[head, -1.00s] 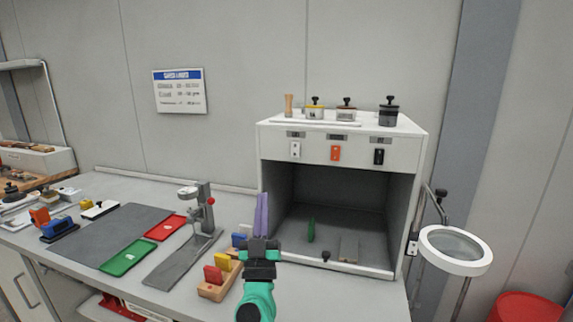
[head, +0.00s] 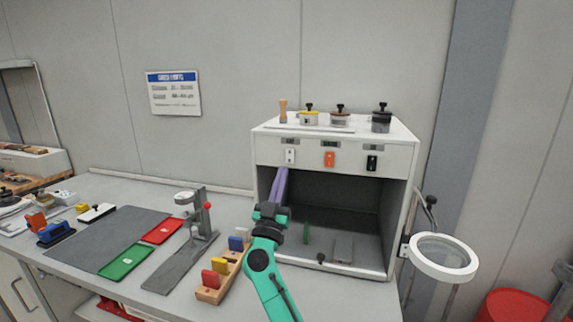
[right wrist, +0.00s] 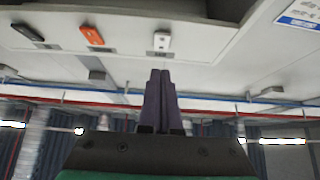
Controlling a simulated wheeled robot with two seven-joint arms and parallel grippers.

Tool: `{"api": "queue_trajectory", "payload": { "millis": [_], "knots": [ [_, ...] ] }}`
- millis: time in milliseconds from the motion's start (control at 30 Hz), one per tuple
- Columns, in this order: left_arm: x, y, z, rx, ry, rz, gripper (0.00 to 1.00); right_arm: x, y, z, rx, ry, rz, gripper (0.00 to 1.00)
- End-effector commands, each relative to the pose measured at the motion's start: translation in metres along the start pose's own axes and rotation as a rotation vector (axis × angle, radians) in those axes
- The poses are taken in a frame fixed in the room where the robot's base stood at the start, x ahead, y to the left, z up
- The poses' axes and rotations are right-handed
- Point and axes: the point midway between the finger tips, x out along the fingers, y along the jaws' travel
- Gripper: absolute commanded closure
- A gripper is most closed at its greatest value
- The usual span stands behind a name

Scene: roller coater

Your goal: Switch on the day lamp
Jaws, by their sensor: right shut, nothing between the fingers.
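The white light cabinet (head: 335,140) has a row of three switches on its front panel. A white switch (head: 290,156) is at the left, an orange one (head: 329,159) in the middle and a black one (head: 372,163) at the right. Small labels above them are too blurred to read surely. My right gripper (head: 282,172) is shut and empty, its purple fingers pointing up just below the white switch. In the right wrist view the fingertips (right wrist: 160,73) are below the white switch (right wrist: 162,41), with a visible gap. My left gripper is not shown.
Several lidded jars (head: 340,116) stand on the cabinet top. A magnifier lamp (head: 443,258) is at its right side. A wooden block rack (head: 210,294), a metal stand (head: 180,262) and green (head: 125,262) and red trays (head: 162,230) lie to the left.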

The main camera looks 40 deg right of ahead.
Motion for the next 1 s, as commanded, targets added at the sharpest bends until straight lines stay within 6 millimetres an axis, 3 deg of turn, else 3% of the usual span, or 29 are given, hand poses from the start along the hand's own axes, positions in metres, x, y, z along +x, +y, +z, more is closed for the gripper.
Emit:
{"api": "queue_trajectory", "payload": {
  "millis": [67,300,667,767,867,1000],
  "knots": [
    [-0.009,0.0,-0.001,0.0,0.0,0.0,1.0,0.02,0.001,-0.003,-0.002,0.002,0.001,1.0],
    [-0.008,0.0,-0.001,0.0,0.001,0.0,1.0,0.039,0.0,0.026,-0.001,0.001,-0.002,1.0],
    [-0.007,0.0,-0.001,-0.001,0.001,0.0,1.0,0.04,0.0,0.029,0.001,0.001,0.0,1.0],
    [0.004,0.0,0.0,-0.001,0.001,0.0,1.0,0.039,0.0,0.035,-0.001,0.02,0.001,1.0],
    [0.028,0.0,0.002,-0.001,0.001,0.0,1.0,0.039,0.0,0.045,-0.002,0.07,0.002,1.0],
    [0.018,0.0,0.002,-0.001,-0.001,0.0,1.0,0.045,0.0,0.036,0.001,0.077,0.001,1.0]
  ]
}}
